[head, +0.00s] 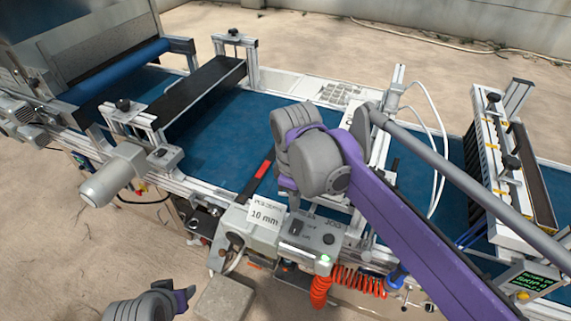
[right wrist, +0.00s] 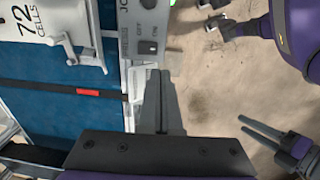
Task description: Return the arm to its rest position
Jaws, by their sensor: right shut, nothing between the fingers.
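My right arm (head: 410,205) is purple and grey and reaches in from the right over the seeder line. Its grey wrist (head: 322,165) hangs above the blue belt and the control box. The right gripper (right wrist: 161,75) shows in the right wrist view, its fingers together and nothing between them. Its fingertips are hidden behind the wrist in the head view. In the right wrist view the left gripper (right wrist: 241,123) is at the right, its two fingers apart with nothing seen between them. Part of my left arm (head: 150,303) shows at the bottom of the head view.
Below the right wrist is a control box (head: 318,232) with a 10 mm sign (head: 265,214). A red-marked black bar (head: 258,178) lies on the blue belt (head: 212,140). A seeding unit (head: 497,165) stands at the right. Bare floor (right wrist: 215,85) lies in front of the line.

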